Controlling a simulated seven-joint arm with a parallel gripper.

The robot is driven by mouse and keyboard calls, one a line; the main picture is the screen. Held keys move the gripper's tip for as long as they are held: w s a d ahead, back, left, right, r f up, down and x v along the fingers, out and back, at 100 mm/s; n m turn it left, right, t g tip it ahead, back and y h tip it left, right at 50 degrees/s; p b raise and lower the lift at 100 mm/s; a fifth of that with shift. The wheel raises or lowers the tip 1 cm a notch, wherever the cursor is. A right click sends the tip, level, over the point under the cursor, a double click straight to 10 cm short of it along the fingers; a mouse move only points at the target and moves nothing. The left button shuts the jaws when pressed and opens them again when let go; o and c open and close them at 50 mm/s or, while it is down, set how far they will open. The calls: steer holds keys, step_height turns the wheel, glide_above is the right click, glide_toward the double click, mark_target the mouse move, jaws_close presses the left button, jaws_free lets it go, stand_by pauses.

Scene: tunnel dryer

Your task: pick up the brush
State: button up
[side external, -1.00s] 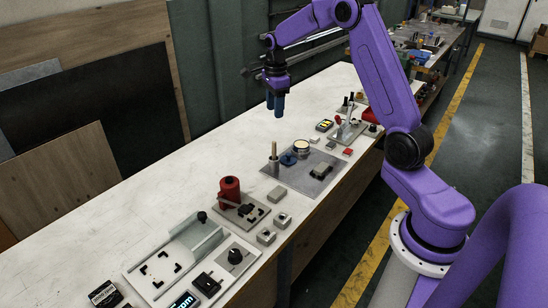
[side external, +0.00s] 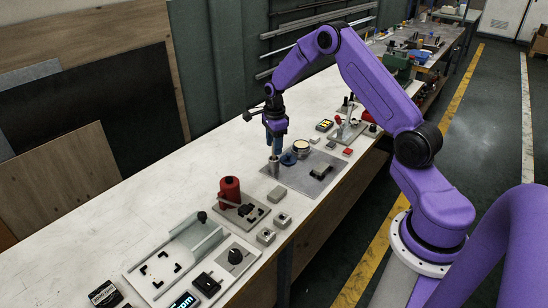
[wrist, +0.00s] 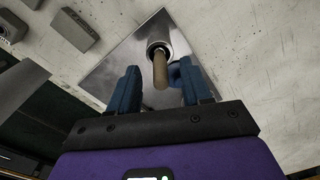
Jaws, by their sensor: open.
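The brush shows its wooden handle (wrist: 160,70) in the wrist view, standing in a round dark-mouthed holder on a grey metal plate. Its lower end is hidden inside the holder. In the side view the grey holder (side external: 273,167) stands at the left corner of the plate (side external: 300,178). My gripper (wrist: 159,84) is open, with its two blue fingers on either side of the handle's line. In the side view my gripper (side external: 274,151) points down right over the holder and hides most of the handle. I cannot tell whether a finger touches it.
A blue piece (side external: 288,159) lies close beside the holder. A red cylinder (side external: 229,190) stands to the front left. The bench's left rear is bare.

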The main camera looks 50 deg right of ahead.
steer(key=shift+f, duration=1.3)
jaws_close()
step_height(320, 180, up, 10)
steer(key=shift+r, duration=0.1)
